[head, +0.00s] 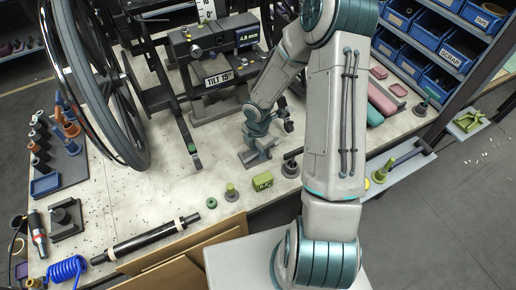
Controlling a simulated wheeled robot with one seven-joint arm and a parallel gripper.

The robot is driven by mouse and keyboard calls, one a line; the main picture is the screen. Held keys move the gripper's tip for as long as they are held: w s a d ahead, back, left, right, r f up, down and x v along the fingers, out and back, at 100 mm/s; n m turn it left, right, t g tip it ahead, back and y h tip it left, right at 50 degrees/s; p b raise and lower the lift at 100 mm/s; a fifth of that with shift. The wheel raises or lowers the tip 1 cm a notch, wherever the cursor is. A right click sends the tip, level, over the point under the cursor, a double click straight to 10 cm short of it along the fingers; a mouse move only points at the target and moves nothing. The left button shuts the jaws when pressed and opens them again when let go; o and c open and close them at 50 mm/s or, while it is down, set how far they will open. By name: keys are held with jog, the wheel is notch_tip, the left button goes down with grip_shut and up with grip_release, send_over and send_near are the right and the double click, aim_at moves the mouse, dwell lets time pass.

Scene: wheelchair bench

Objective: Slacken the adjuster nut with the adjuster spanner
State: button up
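I cannot make out the adjuster spanner or the adjuster nut with certainty. The wheelchair frame (150,95) stands behind the gripper, with a big wheel (95,80) at the left.
A green ring (211,203), a green peg (231,192) and a green box (262,181) stand near the front edge. A black tube (140,240) and blue coil (66,270) lie front left. Blue bins (438,83) stand right.

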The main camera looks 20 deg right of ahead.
notch_tip(320, 180, up, 14)
jog(key=p, duration=0.1)
dwell(0.6)
jog(key=s+r+m+t+b, duration=0.1)
jog(key=s+r+m+t, duration=0.2)
jog(key=s+r+m, duration=1.4)
jog(key=shift+s+r+m+t, duration=0.25)
jog(key=shift+s+m+t, duration=0.15)
jog(key=shift+m, duration=2.4)
jog(key=shift+a, duration=0.1)
